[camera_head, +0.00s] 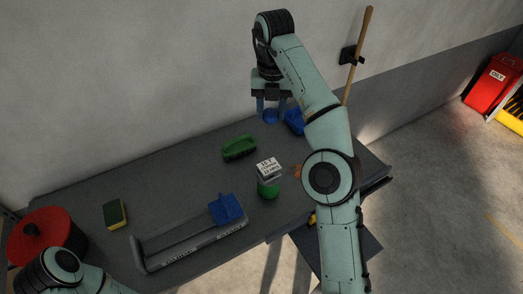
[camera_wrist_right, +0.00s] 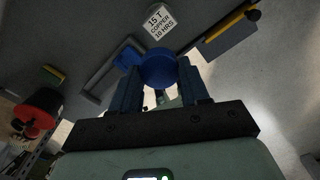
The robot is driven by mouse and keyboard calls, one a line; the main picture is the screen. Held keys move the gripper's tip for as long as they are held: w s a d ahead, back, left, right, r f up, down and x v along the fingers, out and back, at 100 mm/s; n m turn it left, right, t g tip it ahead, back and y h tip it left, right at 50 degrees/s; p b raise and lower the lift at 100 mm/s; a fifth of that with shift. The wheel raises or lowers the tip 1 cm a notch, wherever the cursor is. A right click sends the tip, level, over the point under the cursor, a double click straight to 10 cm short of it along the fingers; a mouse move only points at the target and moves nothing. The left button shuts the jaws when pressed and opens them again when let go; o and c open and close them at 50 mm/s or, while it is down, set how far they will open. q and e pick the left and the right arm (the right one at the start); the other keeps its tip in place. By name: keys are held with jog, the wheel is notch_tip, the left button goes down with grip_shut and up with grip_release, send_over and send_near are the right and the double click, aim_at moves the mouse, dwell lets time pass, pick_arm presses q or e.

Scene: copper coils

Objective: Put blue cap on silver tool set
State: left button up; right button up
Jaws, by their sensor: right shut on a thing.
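My right gripper (camera_head: 271,110) is above the far side of the table, shut on a round blue cap (camera_head: 271,116). The right wrist view shows the cap (camera_wrist_right: 158,68) between the two fingers (camera_wrist_right: 160,85). A long grey-silver tool holder (camera_head: 190,248) with lettering along its front lies near the table's front edge; it may be the silver tool set. A blue piece (camera_head: 227,208) sits at its right end. The cap is well apart from it, behind and to the right. My left arm shows at the bottom left, but its gripper is out of the picture.
A green container with a white label block (camera_head: 268,168) on top stands mid-table. A green brush (camera_head: 239,148), a yellow-green sponge (camera_head: 115,214) and a red lidded pot (camera_head: 46,236) are also on the table. Another blue object (camera_head: 294,121) lies beside my right gripper. The middle-left tabletop is clear.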

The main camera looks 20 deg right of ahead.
jog(key=shift+w+f, duration=0.1)
jog(key=shift+f, duration=0.1)
jog(key=shift+d+f, duration=0.1)
jog(key=shift+f, duration=0.25)
send_near(269, 167)
jog(key=shift+w, duration=0.1)
jog(key=shift+s+f+b, duration=0.2)
jog(key=shift+f+b, duration=0.25)
jog(key=shift+f, duration=0.35)
jog(key=f, duration=0.2)
jog(key=f+b, duration=0.1)
jog(key=f, duration=0.1)
jog(key=shift+w+f, duration=0.2)
jog(key=shift+f, duration=0.05)
jog(key=shift+s+f, duration=0.1)
jog(key=shift+f, duration=0.1)
jog(key=shift+r, duration=0.1)
pick_arm(q)
jog(key=s+f, duration=0.2)
jog(key=s, duration=0.1)
jog(key=shift+f, duration=0.15)
jog(key=shift+w, duration=0.15)
